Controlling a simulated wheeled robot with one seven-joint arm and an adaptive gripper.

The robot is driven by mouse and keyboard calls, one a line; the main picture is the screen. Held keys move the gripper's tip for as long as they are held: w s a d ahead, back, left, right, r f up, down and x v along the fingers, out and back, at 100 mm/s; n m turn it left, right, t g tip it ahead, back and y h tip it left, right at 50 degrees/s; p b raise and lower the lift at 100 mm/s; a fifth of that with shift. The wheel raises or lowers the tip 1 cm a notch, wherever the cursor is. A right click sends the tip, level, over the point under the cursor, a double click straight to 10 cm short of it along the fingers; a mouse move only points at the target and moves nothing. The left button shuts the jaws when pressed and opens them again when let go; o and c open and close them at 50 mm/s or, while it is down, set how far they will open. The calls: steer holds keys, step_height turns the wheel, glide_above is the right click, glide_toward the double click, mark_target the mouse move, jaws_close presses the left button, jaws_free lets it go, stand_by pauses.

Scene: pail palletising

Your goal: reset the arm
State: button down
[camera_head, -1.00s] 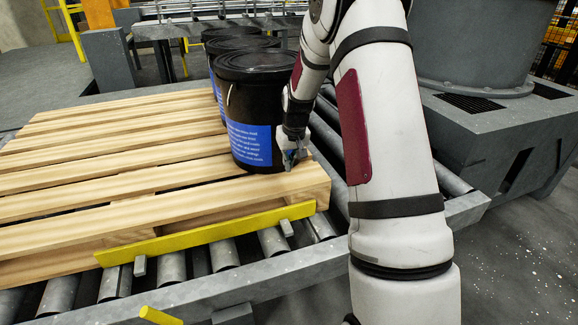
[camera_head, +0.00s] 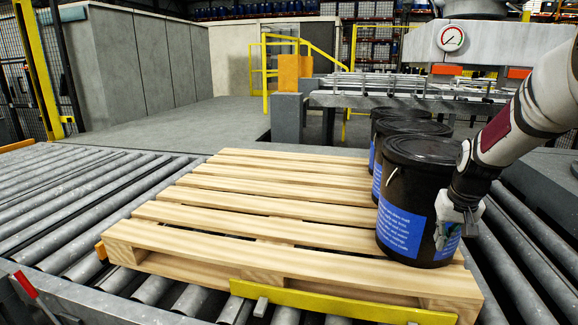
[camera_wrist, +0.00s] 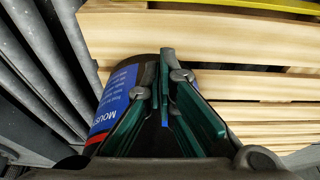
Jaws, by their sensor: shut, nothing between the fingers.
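My gripper (camera_head: 444,238) is at the near right side of the closest black pail (camera_head: 408,185), low beside its blue label. In the wrist view my gripper (camera_wrist: 164,68) has its green fingers together with nothing between them, and the pail (camera_wrist: 146,70) is partly behind them. I cannot tell whether the fingers touch the pail. My arm reaches in from the right edge. Three black lidded pails stand upright in a row along the right side of the wooden pallet (camera_head: 245,228). The two farther pails are partly hidden by the nearest.
The left part of the pallet is bare. The pallet lies on a roller conveyor (camera_head: 85,195), with a yellow bar (camera_head: 340,303) along its near edge. A grey machine with a gauge (camera_head: 451,38) stands at the back right. Yellow railings (camera_head: 300,52) stand behind.

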steer(key=s+a+r+n+p, duration=0.1)
steer(key=s+a+r+p, duration=0.2)
steer(key=s+a+r, duration=1.05)
steer(key=s+a+r+n+p, duration=0.1)
steer(key=s+a+r, duration=0.1)
steer(key=s, duration=0.8)
steer(key=s+a+r+n+t+y+p, duration=0.1)
steer(key=s+a, duration=0.4)
steer(key=s, duration=0.6)
steer(key=shift+s+r+p, duration=0.2)
steer(key=shift+r+p, duration=0.45)
steer(key=shift+p, duration=0.1)
